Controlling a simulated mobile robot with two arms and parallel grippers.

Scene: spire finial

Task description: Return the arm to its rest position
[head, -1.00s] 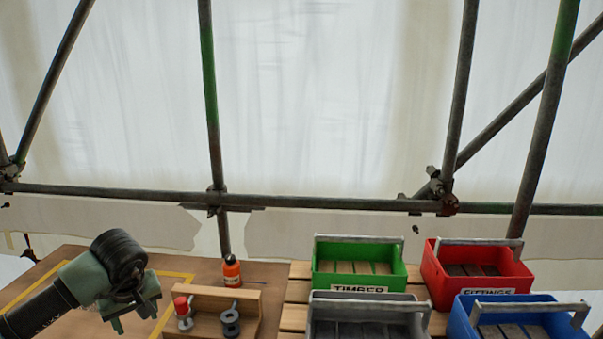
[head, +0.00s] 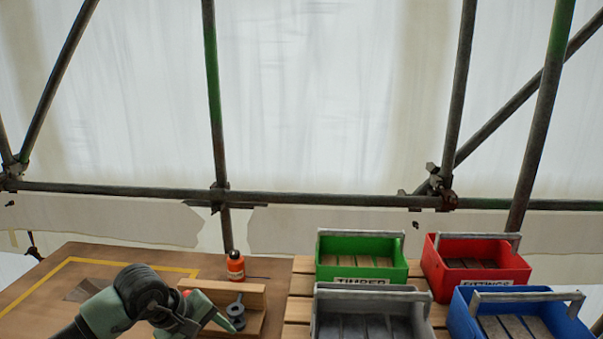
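My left arm comes in from the lower left, and its gripper (head: 197,330) is in front of a wooden rack (head: 251,290) on the work table. One green finger reaches right, close to a dark spool-shaped piece (head: 237,311) in the rack; I cannot tell if they touch. The other finger shows lower left, apart from it. The gripper looks open, with nothing visible between its fingers. The rack's left part is hidden behind the gripper. My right gripper is not in view.
An orange bottle (head: 235,266) stands behind the rack. Green (head: 361,270), red (head: 480,285), grey (head: 365,296) and blue (head: 520,298) handled bins stand on slats at right. A flat dark piece (head: 82,290) lies on the yellow-lined board (head: 60,268). Scaffold poles (head: 300,198) cross behind.

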